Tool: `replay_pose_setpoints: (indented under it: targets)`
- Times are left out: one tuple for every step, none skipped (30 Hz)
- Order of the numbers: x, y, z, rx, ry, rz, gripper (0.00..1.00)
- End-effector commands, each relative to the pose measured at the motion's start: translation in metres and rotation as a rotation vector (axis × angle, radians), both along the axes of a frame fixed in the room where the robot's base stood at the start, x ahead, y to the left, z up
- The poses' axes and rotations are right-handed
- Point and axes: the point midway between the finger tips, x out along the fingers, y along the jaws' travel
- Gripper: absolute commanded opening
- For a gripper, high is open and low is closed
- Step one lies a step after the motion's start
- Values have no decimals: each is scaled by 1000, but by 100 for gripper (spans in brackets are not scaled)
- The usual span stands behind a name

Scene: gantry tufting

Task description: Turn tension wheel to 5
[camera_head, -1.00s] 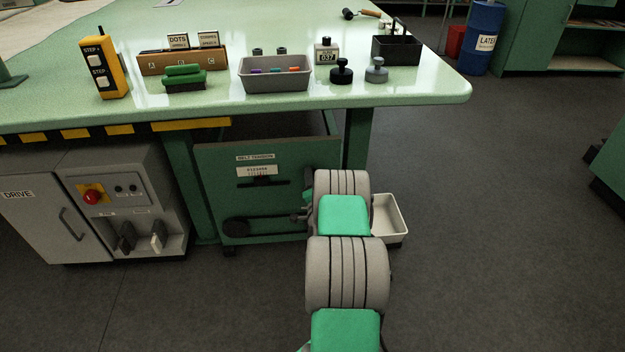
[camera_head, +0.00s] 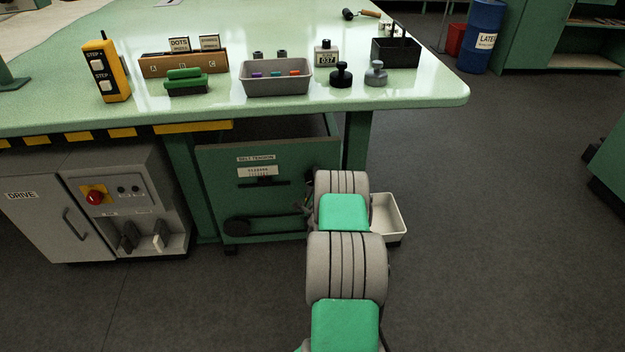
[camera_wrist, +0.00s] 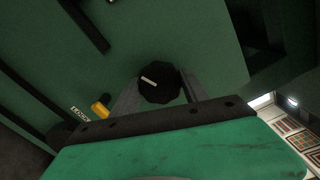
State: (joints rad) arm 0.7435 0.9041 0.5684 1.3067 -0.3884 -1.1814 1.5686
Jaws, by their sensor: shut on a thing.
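The green belt tension panel (camera_head: 215,175) stands under the table, with a white scale plate (camera_head: 257,171) whose digits are too small to read. In the wrist view the tension wheel (camera_wrist: 160,84) is a black knob with a pale pointer mark, in front of the green panel. My gripper (camera_wrist: 158,90) is shut on this wheel, one grey finger on each side. In the head view my arm hides the wheel and most of the gripper at the panel's right edge.
A grey drive cabinet (camera_head: 40,215) with a red button (camera_head: 95,196) stands left of the panel. A white bin (camera_head: 386,215) sits on the floor just right of my arm. The table's front edge (camera_head: 300,112) runs above the panel.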

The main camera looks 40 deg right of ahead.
Motion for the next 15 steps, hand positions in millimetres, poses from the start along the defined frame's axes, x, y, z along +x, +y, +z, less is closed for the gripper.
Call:
replay_pose_setpoints:
  targets:
    - [3, 2, 1, 17, -12, 6, 12]
    - [3, 2, 1, 25, -17, 6, 12]
    - [3, 3, 1, 35, -24, 6, 12]
    - [3, 3, 1, 42, -29, 6, 12]
    - [3, 3, 1, 47, -32, 6, 12]
    - [3, 3, 1, 53, -36, 6, 12]
    - [3, 3, 1, 56, -39, 6, 12]
    - [3, 3, 1, 59, -41, 6, 12]
    - [3, 3, 1, 63, -43, 6, 12]
    - [3, 3, 1, 64, -44, 6, 12]
    - [3, 3, 1, 66, -45, 6, 12]
    - [3, 3, 1, 67, -46, 6, 12]
    - [3, 3, 1, 67, -46, 6, 12]
    - [3, 3, 1, 67, -46, 6, 12]
    - [3, 3, 1, 67, -46, 6, 12]
